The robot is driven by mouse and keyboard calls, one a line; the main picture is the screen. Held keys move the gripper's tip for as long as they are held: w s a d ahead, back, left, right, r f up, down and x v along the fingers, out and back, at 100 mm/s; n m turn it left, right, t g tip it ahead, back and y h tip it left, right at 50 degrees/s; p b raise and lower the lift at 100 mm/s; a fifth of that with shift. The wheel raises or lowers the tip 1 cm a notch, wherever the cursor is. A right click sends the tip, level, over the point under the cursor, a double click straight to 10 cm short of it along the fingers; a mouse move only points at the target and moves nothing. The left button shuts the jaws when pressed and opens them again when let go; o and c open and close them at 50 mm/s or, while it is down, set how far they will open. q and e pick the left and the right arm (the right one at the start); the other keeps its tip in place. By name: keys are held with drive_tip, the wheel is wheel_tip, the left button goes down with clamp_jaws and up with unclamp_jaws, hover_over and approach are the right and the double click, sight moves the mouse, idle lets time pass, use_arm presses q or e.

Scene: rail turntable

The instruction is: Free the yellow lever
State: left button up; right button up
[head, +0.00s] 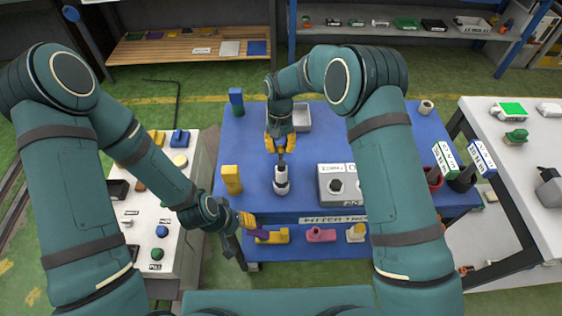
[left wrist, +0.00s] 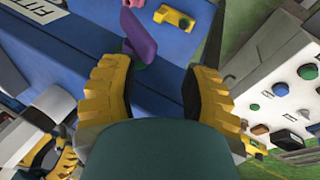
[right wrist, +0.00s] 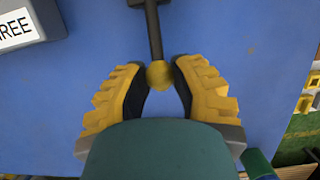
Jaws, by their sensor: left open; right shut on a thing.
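The yellow lever shows in the right wrist view as a yellow knob (right wrist: 159,74) on a dark stem (right wrist: 154,30). In the head view its stem rises from a white and dark round base (head: 281,182) on the blue table. My right gripper (head: 281,149) points down over this base and is shut on the knob, which sits between its fingertips (right wrist: 160,85). My left gripper (head: 248,221) is open at the table's front left edge. A purple handle-like piece (left wrist: 138,40) lies just ahead of its fingertips (left wrist: 160,85), not between them.
A grey box (head: 345,197) stands right of the lever base, a yellow block (head: 231,178) left of it. A pink piece (head: 320,235) and yellow pieces (head: 278,236) line the front ledge. A white control bench (head: 178,215) stands at left, a white table (head: 500,150) at right.

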drive_tip(key=shift+f, duration=0.15)
drive_tip(key=shift+w+f+b, duration=0.1)
drive_tip(key=shift+f+b, duration=0.5)
drive_tip(key=shift+f, duration=0.15)
drive_tip(key=o, duration=0.7)
drive_tip(key=shift+c, duration=0.2)
drive_tip(key=shift+o, duration=0.9)
drive_tip(key=shift+w, duration=0.15)
drive_tip(key=p+v, duration=0.3)
drive_tip(key=v, duration=0.4)
